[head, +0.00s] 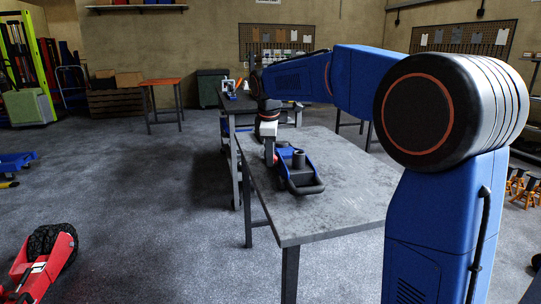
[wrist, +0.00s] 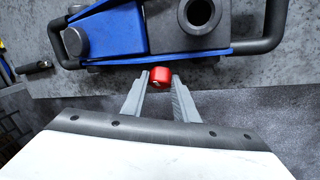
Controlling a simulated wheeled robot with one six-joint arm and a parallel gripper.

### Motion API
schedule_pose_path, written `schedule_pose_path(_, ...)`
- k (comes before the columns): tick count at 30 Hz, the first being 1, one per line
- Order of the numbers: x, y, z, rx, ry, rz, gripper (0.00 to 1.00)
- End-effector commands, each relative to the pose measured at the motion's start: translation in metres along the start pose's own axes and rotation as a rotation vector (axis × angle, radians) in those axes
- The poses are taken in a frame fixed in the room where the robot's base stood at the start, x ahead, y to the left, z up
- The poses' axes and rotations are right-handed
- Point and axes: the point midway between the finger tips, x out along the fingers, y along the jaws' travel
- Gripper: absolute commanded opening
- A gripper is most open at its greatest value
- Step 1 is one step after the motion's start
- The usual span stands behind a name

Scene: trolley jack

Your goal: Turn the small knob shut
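The small red knob (wrist: 160,76) sticks out from the near side of the blue and dark trolley jack (wrist: 110,32). My gripper (wrist: 160,80) has one grey finger on each side of the knob. In the head view my gripper (head: 270,155) points down at the left side of the jack.
The grey table (head: 345,205) has bare room around the jack. A black bar handle (wrist: 270,25) stands at the right of the jack in the wrist view. A second dark table (head: 240,104) with items on it stands behind.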

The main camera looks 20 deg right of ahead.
Motion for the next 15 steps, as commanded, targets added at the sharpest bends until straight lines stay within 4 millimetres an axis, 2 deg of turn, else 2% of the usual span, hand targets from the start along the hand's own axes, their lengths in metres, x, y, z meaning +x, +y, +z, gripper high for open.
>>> schedule_pose_path(15, -0.0004, -0.0016, 0.0, 0.103, 0.0, 0.095, 0.04)
